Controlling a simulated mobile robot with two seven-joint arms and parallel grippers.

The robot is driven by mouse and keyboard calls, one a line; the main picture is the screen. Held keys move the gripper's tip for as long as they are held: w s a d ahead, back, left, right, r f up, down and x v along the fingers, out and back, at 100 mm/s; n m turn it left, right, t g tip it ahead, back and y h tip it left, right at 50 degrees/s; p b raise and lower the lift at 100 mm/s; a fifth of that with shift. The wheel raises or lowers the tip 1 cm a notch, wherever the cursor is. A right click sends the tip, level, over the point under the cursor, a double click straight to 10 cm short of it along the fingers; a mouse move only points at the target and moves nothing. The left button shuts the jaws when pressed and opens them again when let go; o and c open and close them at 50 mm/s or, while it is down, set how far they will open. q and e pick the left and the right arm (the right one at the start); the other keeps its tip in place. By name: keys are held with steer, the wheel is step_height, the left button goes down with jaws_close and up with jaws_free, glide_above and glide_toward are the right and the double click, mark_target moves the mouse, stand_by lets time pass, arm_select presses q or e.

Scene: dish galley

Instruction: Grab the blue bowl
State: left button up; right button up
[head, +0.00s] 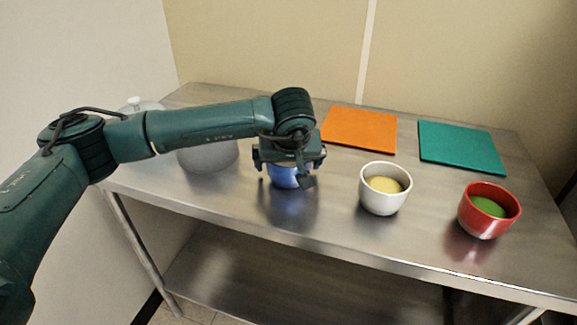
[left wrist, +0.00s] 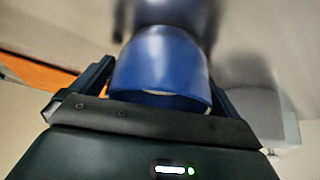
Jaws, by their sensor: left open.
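The blue bowl (head: 284,179) stands on the steel table below my left gripper in the head view, its upper part mostly hidden by the gripper. My left gripper (head: 288,176) is open and points down over the bowl. In the left wrist view the blue bowl (left wrist: 162,65) sits between the two open fingers of the gripper (left wrist: 160,85); that view is blurred. I cannot tell whether the fingers touch the bowl. My right gripper is in neither view.
To the right stand a white bowl (head: 384,197) with yellowish contents and a red bowl (head: 481,222) with green contents. An orange mat (head: 359,130) and a teal mat (head: 461,147) lie behind. A grey round thing (head: 208,157) sits left, partly behind my arm. The steel table's (head: 330,240) front edge is clear.

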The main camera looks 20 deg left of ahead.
arm_select(q)
steer(key=shift+w+f, duration=0.15)
steer(key=shift+f, duration=0.1)
steer(key=shift+c, duration=0.3)
steer(key=shift+r, duration=0.1)
steer(key=c, duration=1)
